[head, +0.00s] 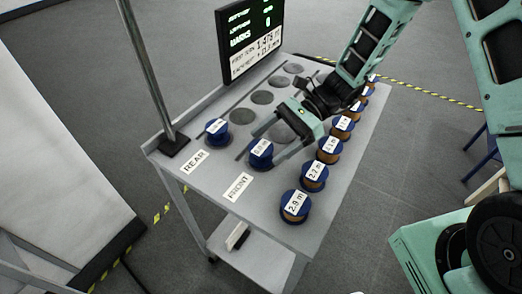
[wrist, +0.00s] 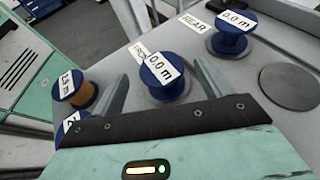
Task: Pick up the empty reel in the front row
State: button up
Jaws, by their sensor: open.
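The front-row empty reel (head: 261,153) is blue with a bare hub and stands upright on the cart top beside the FRONT label. In the wrist view this reel (wrist: 165,86) carries a white 0.0 m tag. My gripper (head: 258,158) is open, with one finger on each side of the reel. The wrist view shows my gripper's fingers (wrist: 161,72) apart, with visible gaps between them and the reel. A second blue reel (head: 216,133), also tagged 0.0 m in the wrist view (wrist: 232,40), stands in the rear row by the REAR label.
Several copper-wound reels (head: 295,207) line the cart's right edge, close to my gripper. Empty dark round spots (head: 243,116) lie behind. A display screen (head: 252,40) stands at the back, and a post (head: 147,70) rises at the left corner of the cart top (head: 215,180).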

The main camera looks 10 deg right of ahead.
aim_at(250, 158)
jog(key=shift+f+p+x, duration=0.2)
jog(key=shift+p+x, duration=0.3)
jog(key=shift+x, duration=2.2)
jog(key=shift+w+d, duration=0.1)
jog(key=shift+w, duration=0.05)
jog(key=c, duration=1.1)
